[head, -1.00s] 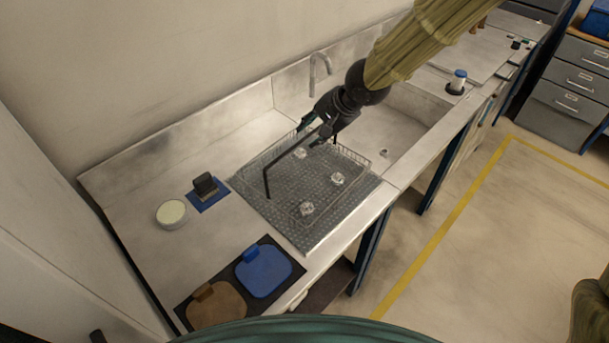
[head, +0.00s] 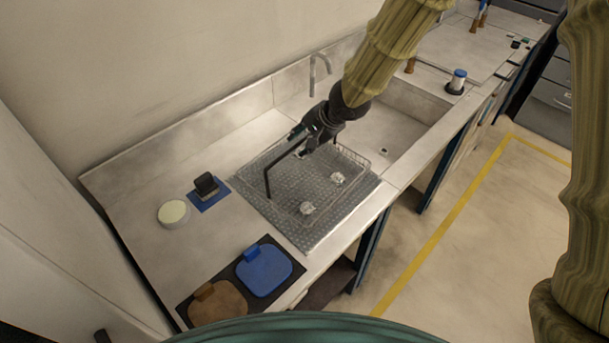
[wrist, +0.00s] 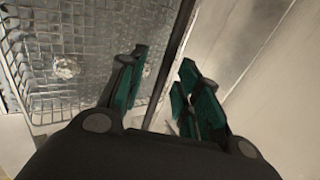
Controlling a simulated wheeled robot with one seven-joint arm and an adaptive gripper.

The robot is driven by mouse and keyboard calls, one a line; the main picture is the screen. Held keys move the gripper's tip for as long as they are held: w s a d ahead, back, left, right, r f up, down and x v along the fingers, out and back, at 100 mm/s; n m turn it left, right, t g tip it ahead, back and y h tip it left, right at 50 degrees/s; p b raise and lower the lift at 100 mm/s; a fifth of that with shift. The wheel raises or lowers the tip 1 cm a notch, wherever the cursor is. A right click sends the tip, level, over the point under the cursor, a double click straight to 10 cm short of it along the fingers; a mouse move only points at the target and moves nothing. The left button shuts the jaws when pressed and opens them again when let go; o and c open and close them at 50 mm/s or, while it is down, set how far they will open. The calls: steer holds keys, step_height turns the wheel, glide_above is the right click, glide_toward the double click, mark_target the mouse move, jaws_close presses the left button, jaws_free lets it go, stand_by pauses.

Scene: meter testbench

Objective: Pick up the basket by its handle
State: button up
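The wire basket (head: 315,216) sits on a grey textured mat on the counter, left of the sink. Its thin dark handle (head: 266,183) stands up in an arch above it. My gripper (head: 302,134) is at the upper part of the handle and hides part of it and the basket's far side. In the wrist view my gripper (wrist: 165,86) has its green-padded fingers apart, and the dark handle bar (wrist: 178,45) runs between them with gaps visible. Clear glass-like pieces (head: 337,179) lie in the basket; one shows in the wrist view (wrist: 66,67).
The sink (head: 385,135) with a faucet (head: 316,68) lies right of the basket. A dark block on a blue pad (head: 207,190), a round white-topped container (head: 173,213), and blue (head: 264,270) and brown (head: 217,305) pads are to the left and front. The left counter has free room.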

steer(key=shift+a+f, duration=0.1)
steer(key=shift+f, duration=0.05)
jaws_close()
steer(key=shift+w, duration=0.1)
stand_by(0.5)
